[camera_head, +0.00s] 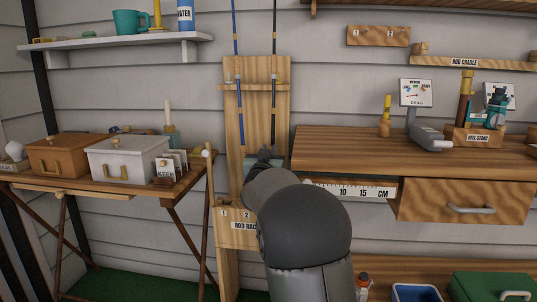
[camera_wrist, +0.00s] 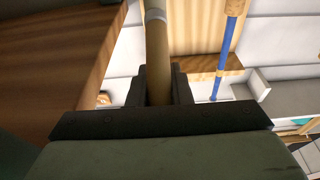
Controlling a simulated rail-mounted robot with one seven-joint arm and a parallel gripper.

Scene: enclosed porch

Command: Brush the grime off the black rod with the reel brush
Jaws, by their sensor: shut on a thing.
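The black rod (camera_head: 274,105) stands upright in the right place of the wooden rod rack (camera_head: 232,75). My gripper (camera_head: 264,155) is in front of the rack at the rod's lower part, with my arm hiding what is below. In the wrist view my gripper (camera_wrist: 160,88) is shut around a tan, cork-like shaft with a grey ring (camera_wrist: 156,45), which looks like the black rod's handle. Grime cannot be made out. I cannot pick out the reel brush for sure; a small yellow-topped piece (camera_head: 386,115) on the workbench is too small to tell.
A blue rod (camera_head: 240,115) stands close left of the black one. The workbench (camera_head: 340,150) with a drawer (camera_head: 465,203) is right of the rack, its edge near my gripper. A side table (camera_head: 110,185) with boxes stands left. A reel stand (camera_head: 472,135) is on the workbench.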

